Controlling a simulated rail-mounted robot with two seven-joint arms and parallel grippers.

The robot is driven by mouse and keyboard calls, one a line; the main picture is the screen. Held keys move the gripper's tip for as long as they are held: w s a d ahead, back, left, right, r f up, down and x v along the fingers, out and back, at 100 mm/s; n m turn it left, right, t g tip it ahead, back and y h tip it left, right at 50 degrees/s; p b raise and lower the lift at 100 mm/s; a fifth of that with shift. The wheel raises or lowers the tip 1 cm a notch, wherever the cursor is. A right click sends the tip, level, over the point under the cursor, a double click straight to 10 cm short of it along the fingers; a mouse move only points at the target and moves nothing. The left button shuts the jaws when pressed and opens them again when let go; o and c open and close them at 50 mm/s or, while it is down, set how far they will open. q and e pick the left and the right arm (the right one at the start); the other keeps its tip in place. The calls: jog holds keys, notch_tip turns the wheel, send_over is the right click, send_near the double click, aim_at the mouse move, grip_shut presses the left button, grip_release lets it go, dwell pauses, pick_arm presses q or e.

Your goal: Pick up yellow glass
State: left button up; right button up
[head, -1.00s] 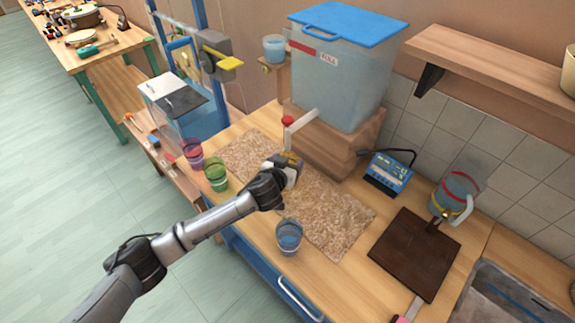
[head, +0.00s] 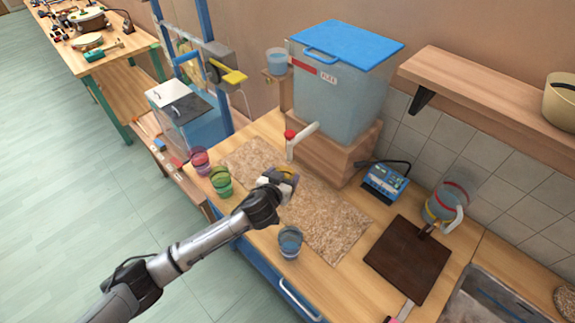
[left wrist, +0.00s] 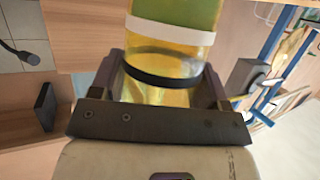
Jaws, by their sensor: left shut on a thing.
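The yellow glass (left wrist: 160,68) is between the fingers of my left gripper (left wrist: 158,88) in the left wrist view. It is clear yellow with a black band and a white band, and green shows beyond the white band. The fingers are shut on it from both sides. In the head view my left gripper (head: 278,184) is over the speckled mat, below the red-topped tap. There the glass is mostly hidden by the gripper, and I cannot tell whether it touches the mat. My right gripper is not in view.
A pink glass (head: 200,161) and a green glass (head: 221,181) stand left of the mat (head: 325,218). A blue glass (head: 290,242) stands in front. The large water tank (head: 338,85) and its white tap (head: 303,134) are close behind the gripper. A dark board (head: 407,258) lies right.

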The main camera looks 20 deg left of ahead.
pick_arm(q)
jog(key=s+p, duration=0.6)
jog(key=s, duration=2.1)
jog(key=shift+a, duration=0.3)
